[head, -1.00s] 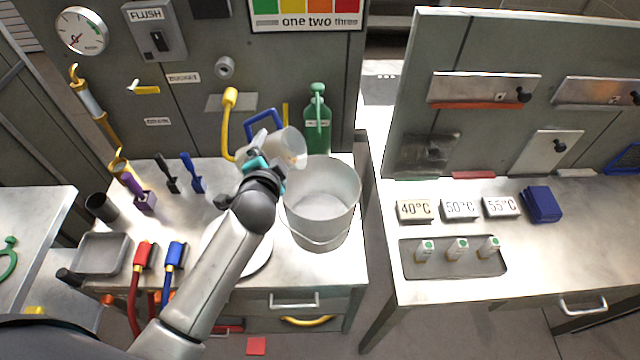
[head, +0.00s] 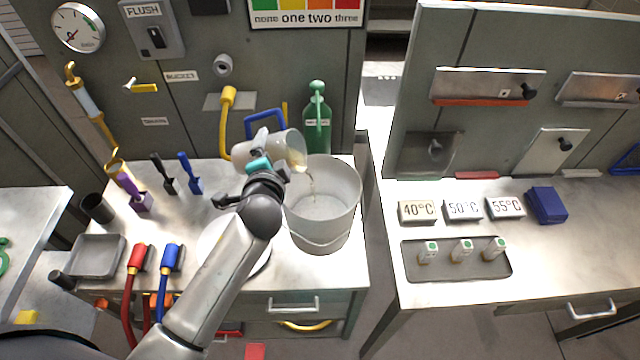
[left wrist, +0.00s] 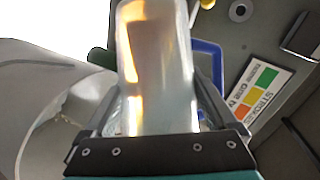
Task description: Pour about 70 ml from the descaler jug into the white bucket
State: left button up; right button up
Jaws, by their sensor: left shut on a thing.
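The descaler jug (head: 288,146) is a pale, see-through vessel. It is tilted to the right, with its mouth over the white bucket (head: 322,227). A thin yellowish stream falls from its lip into the bucket. My left gripper (head: 265,152) is shut on the jug, beside and above the bucket's left rim. In the left wrist view, the jug (left wrist: 158,70) stands between the fingers with yellowish glints, and the bucket (left wrist: 35,125) is at the left. The liquid level in the jug cannot be read. My right gripper is not in view.
A green bottle (head: 317,125) stands right behind the bucket. A yellow hose (head: 225,130) and a blue frame (head: 264,120) are behind the jug. Red (head: 137,258) and blue (head: 171,257) handled fittings stand at the bench's front left. A grey tray (head: 96,256) lies at the left.

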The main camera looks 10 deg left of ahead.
pick_arm(q)
jog(key=shift+m+y+b, duration=0.3)
jog(key=shift+b, duration=0.25)
dwell(1.6)
jog(key=n+h+p, duration=0.1)
jog(key=p, duration=0.1)
jog(key=n+p, duration=0.1)
jog(key=p, duration=0.2)
jog(key=shift+r+h, duration=0.4)
jog(key=shift+f+n+h+p, duration=0.35)
jog(key=shift+n+h+p, duration=0.15)
jog(key=shift+n, duration=0.3)
jog(key=shift+f, duration=0.1)
jog(key=shift+p, duration=0.4)
jog(key=shift+w+a+n+h, duration=0.1)
jog(key=shift+a+n+h, duration=0.05)
jog(key=shift+n+h, duration=0.2)
jog(key=shift+a+f, duration=0.1)
